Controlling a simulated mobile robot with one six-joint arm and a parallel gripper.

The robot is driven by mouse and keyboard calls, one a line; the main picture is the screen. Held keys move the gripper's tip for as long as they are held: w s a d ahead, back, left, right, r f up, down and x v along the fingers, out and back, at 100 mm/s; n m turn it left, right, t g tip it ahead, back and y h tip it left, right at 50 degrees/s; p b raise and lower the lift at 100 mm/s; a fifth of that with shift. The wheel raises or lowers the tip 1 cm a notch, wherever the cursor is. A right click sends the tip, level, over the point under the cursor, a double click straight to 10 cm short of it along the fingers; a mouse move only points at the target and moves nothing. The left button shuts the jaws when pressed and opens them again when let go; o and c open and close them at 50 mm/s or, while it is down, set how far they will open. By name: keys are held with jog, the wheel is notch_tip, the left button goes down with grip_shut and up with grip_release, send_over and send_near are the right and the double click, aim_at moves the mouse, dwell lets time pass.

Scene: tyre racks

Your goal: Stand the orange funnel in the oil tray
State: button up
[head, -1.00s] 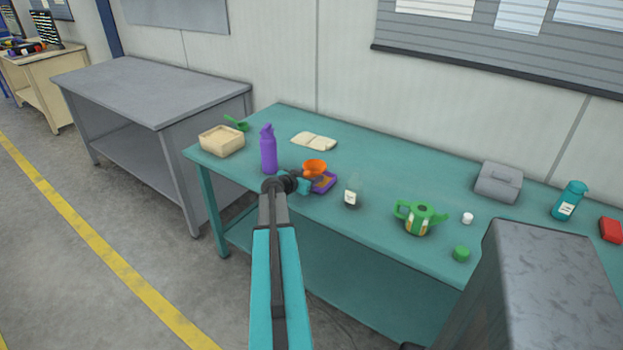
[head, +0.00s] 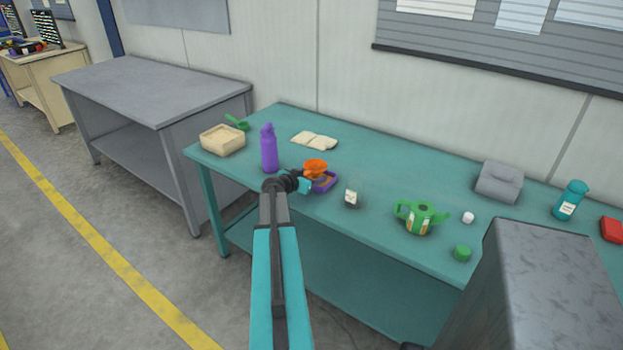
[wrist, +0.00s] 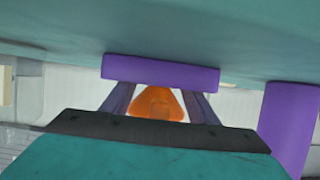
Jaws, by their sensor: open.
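The orange funnel (head: 315,167) shows in the head view with its wide part up, at the back left part of the purple oil tray (head: 325,183). Its lower end is hidden, so I cannot tell whether it rests in the tray. My gripper (head: 306,184) is at the tray's left side, partly hidden by my wrist. In the wrist view, my gripper (wrist: 158,95) is open, its two fingers on either side of the funnel (wrist: 156,103) in the picture. The tray's purple wall (wrist: 160,70) is just beyond. I cannot tell whether the fingers touch the funnel.
A purple bottle (head: 269,150) stands close left of my gripper; it also shows in the wrist view (wrist: 288,125). A beige box (head: 222,139) sits at the table's left end.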

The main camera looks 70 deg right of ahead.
jog(key=shift+w+a+r, duration=0.1)
jog(key=shift+a+r, duration=0.1)
jog(key=shift+a, duration=0.35)
jog(key=b+v, duration=0.2)
jog(key=v, duration=0.9)
jog(key=shift+b, duration=0.4)
